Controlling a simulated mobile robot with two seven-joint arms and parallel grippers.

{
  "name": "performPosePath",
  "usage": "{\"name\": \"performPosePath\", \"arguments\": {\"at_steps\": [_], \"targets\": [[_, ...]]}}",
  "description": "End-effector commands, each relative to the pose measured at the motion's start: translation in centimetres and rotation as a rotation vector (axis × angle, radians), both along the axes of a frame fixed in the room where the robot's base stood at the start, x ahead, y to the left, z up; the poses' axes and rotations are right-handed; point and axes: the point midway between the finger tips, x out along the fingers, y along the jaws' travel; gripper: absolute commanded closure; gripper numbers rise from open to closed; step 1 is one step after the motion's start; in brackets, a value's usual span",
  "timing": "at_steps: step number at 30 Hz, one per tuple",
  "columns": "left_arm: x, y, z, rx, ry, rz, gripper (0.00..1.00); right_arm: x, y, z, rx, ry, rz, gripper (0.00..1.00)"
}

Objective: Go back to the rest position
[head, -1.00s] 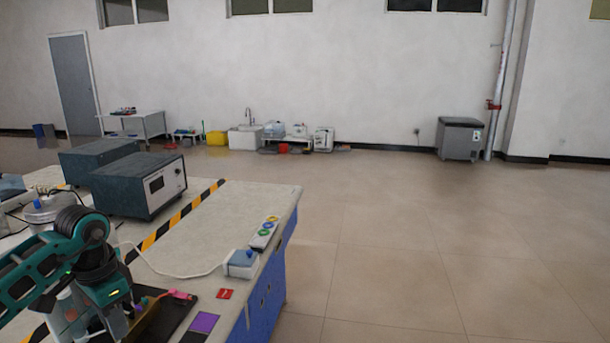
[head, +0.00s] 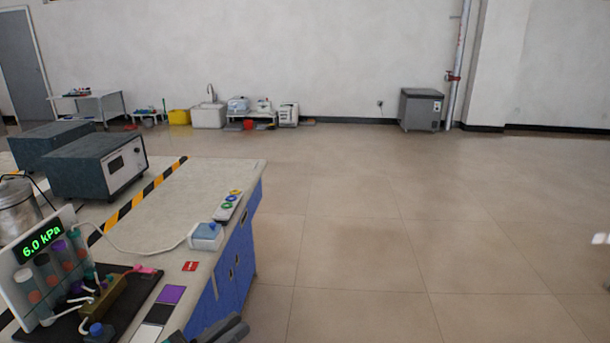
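A small dark grey part of my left gripper (head: 222,331) shows at the bottom edge, just in front of the near corner of the bench. The rest of it is cut off by the frame, so its opening cannot be made out. I see nothing held in the visible part. My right gripper is not in view.
The bench (head: 195,185) fills the left side, with blue drawers (head: 236,275). On it are a tube rack with a 6.0 kPa display (head: 41,243), a black tray (head: 135,295), a blue-topped white box (head: 206,236) and a grey instrument (head: 95,163). Open floor (head: 400,230) lies right.

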Motion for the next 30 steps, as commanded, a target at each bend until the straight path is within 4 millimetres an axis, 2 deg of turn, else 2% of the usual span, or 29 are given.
{"name": "performPosePath", "arguments": {"at_steps": [4,7,9,12,15,17,20,30], "targets": [[-1.2,3.0,-4.6,0.018,0.126,0.321,0.86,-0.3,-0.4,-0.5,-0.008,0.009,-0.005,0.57],[-3.3,4.8,-8.8,0.096,0.276,0.479,0.86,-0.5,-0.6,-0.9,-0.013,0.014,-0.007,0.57],[-5.4,5.5,-11.8,0.162,0.392,0.542,0.86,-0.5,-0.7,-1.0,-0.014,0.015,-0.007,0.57],[-8.4,5.9,-15.1,0.249,0.537,0.576,0.86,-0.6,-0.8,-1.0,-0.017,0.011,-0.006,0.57],[-10.8,5.8,-17.2,0.308,0.635,0.572,0.86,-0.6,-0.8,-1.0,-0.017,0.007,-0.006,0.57],[-11.7,5.7,-17.9,0.33,0.67,0.566,0.86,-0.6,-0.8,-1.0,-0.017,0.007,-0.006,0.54],[-12.3,5.6,-18.4,0.347,0.695,0.559,0.86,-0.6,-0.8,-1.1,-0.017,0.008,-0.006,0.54],[-12.3,5.6,-18.4,0.35,0.693,0.557,0.86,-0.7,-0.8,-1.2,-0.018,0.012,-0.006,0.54]]}}
